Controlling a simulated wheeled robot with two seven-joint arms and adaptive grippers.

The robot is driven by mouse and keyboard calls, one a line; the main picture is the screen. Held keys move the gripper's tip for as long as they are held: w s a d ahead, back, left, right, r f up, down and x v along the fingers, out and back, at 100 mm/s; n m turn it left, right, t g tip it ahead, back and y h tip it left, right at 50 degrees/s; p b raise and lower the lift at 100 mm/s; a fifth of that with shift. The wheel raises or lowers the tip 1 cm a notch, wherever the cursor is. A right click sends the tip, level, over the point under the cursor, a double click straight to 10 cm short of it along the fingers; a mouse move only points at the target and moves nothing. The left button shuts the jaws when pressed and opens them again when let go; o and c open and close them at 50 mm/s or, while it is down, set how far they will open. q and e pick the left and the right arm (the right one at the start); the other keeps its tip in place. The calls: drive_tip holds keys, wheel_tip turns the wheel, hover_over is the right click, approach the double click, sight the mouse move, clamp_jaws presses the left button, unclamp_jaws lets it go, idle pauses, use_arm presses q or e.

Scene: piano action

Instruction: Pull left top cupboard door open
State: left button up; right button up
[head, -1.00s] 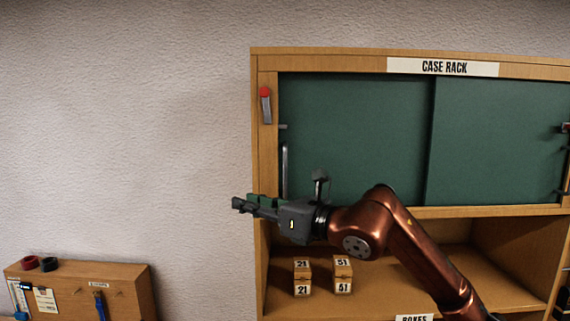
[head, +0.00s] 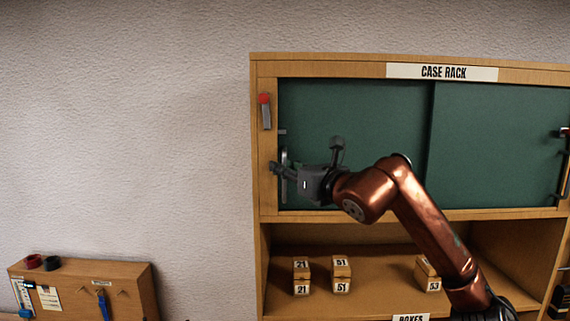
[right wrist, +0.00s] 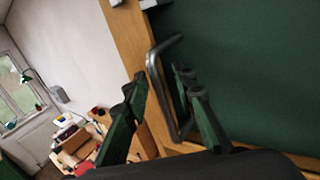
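The left top cupboard door (head: 380,130) is a dark green panel in the upper part of the wooden case rack, and it looks closed. Its grey bar handle (head: 284,157) stands upright near the door's left edge. My right gripper (head: 277,171) is at the handle, partly covering its lower part. In the right wrist view the handle (right wrist: 157,90) shows between the two spread fingers of my right gripper (right wrist: 160,100). I cannot tell whether either finger touches it. My left gripper is not in view.
The right green door (head: 500,140) has a handle at its right edge. A red-topped grey item (head: 265,111) is on the left frame post. Numbered boxes (head: 341,274) stand on the open shelf below. A low wooden cabinet (head: 110,285) is at lower left.

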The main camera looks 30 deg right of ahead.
drive_tip(key=shift+c, duration=0.4)
clamp_jaws()
idle(0.4)
